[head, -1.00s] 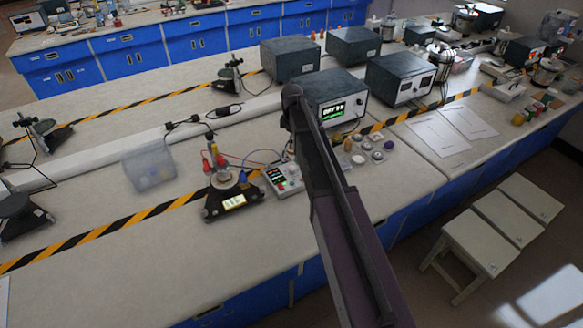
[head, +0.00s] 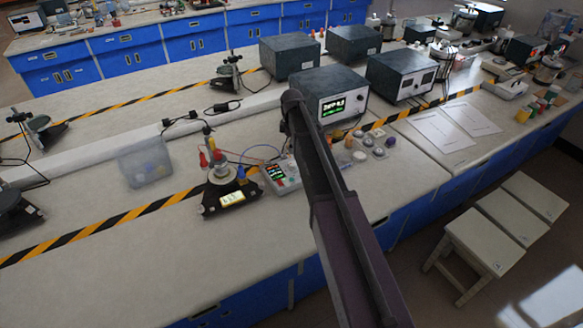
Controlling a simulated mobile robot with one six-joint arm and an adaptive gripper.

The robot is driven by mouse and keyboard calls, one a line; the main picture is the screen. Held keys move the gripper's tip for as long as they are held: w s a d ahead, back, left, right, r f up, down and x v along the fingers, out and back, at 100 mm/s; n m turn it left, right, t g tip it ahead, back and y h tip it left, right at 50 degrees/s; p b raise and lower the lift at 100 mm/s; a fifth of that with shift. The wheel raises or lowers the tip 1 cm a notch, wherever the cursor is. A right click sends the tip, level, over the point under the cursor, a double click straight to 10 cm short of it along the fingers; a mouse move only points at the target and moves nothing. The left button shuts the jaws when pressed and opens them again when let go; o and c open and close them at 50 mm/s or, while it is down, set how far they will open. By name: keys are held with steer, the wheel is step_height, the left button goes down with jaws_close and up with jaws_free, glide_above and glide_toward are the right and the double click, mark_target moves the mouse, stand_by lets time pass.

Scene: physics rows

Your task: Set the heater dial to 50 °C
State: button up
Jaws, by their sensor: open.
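No dial can be made out for certain as the heater dial, and no 50 °C mark is legible. A dark box with a green lit display (head: 344,106) stands at the centre, with a small round knob (head: 361,98) on its front. Left of my arm is a small white control unit (head: 278,174) with a lit screen. Wires run from it to a black-based apparatus (head: 226,190) with a pale yellow display. My dark arm crosses the centre and covers part of the white unit's right side. My gripper is not visible; the arm hides what lies behind it.
Small round pieces (head: 379,152) lie right of my arm. A clear plastic bin (head: 146,162) stands at the left. More dark boxes (head: 400,76) stand behind. White stools (head: 483,240) stand at the right.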

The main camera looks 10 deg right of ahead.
mark_target(292, 163)
steer(key=shift+f+b, duration=4.25)
steer(key=shift+f, duration=0.25)
jaws_close()
